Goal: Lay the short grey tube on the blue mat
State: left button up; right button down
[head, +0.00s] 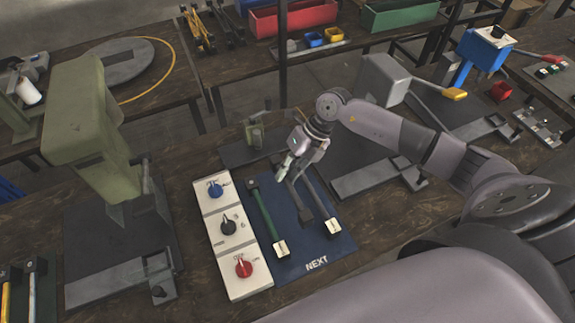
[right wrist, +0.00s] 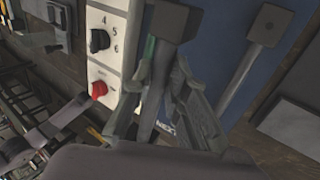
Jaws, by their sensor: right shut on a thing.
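My right gripper (head: 287,166) is over the far part of the blue mat (head: 291,262) marked NEXT. It is shut on a short grey tube (head: 297,198) with a dark block end. In the right wrist view the fingers (right wrist: 166,75) grip the tube's shaft (right wrist: 150,108), and the dark block (right wrist: 170,20) sticks out beyond them. Whether the tube touches the mat I cannot tell. A green tube (head: 264,212) lies on the mat to its left, and another grey tube (head: 319,198) lies to its right. My left gripper is not in view.
A white panel (head: 231,245) with blue, black and red knobs borders the mat's left side. A green press (head: 85,130) stands further left. A grey press (head: 382,80) stands behind my right arm. Red (head: 293,17) and green bins are on the back bench.

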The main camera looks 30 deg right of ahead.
notch_tip(320, 180, down, 10)
jog(key=b, duration=0.7)
jog(key=shift+d+r, duration=0.1)
jog(key=shift+r, duration=0.15)
dwell(0.4)
jog(key=c, duration=1.5)
grip_release()
jog(key=shift+d+r, duration=0.1)
jog(key=v, duration=1.1)
jog(key=shift+d+r, duration=0.2)
jog(key=shift+r, duration=0.15)
